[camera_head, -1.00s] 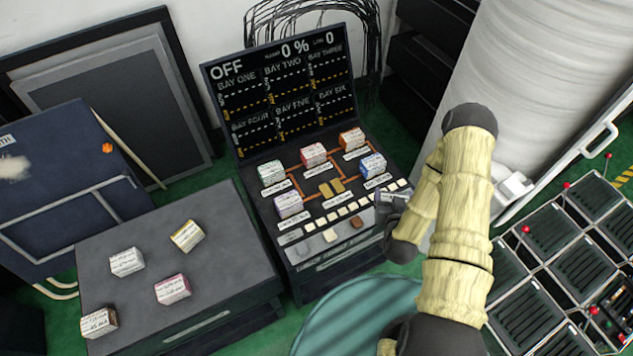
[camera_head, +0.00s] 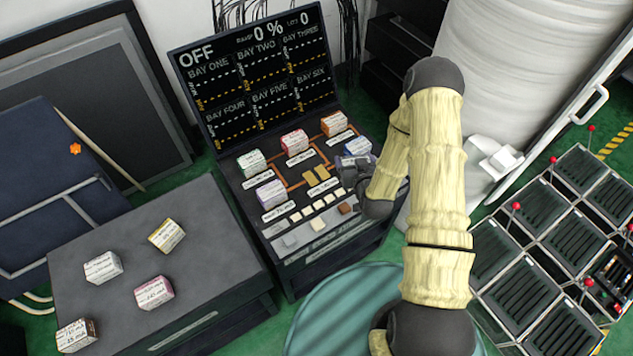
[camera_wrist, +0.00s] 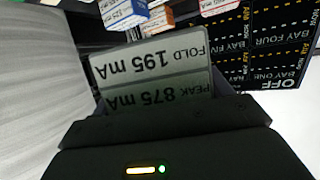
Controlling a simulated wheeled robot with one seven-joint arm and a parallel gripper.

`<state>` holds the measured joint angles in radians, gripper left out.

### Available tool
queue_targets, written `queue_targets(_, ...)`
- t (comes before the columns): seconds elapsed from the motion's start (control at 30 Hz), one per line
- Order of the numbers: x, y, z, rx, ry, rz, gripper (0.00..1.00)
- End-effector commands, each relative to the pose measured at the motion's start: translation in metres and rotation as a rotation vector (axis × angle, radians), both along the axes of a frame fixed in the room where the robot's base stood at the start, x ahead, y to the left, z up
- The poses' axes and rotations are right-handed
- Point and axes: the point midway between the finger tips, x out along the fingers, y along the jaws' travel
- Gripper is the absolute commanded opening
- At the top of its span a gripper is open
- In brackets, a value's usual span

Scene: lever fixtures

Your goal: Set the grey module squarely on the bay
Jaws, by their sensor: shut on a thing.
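My gripper (camera_head: 358,165) is over the right part of the dark console, in the head view. In the wrist view it is shut on the grey module (camera_wrist: 152,72), whose grey label reads "FOLD 195 mA" and "PEAK 875 mA" upside down. The module's underside is hidden. A place with two bare tan pads (camera_head: 316,177) lies in the middle of the console's front row, just left of my gripper. It looks like the empty bay. The held module appears above the console and apart from it, though its exact height cannot be told.
Modules with green (camera_head: 251,162), lavender (camera_head: 270,194), red (camera_head: 295,143) and orange (camera_head: 334,123) markings stand around the pads. A blue one (camera_wrist: 122,12) shows in the wrist view. The upright display (camera_head: 255,75) is behind. Several modules lie on the left table (camera_head: 200,290).

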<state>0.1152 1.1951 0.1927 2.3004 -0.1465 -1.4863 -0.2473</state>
Motion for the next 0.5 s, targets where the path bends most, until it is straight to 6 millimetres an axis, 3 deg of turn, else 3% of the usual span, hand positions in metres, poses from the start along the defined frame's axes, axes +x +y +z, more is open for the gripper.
queue_targets(0.03, 0.012, 0.013, -0.010, -0.001, -0.011, 0.041, 0.47)
queue_targets(0.2, 0.039, 0.052, -0.011, -0.002, -0.011, 0.174, 0.47)
queue_targets(0.5, 0.066, 0.111, -0.001, -0.002, -0.007, 0.368, 0.47)
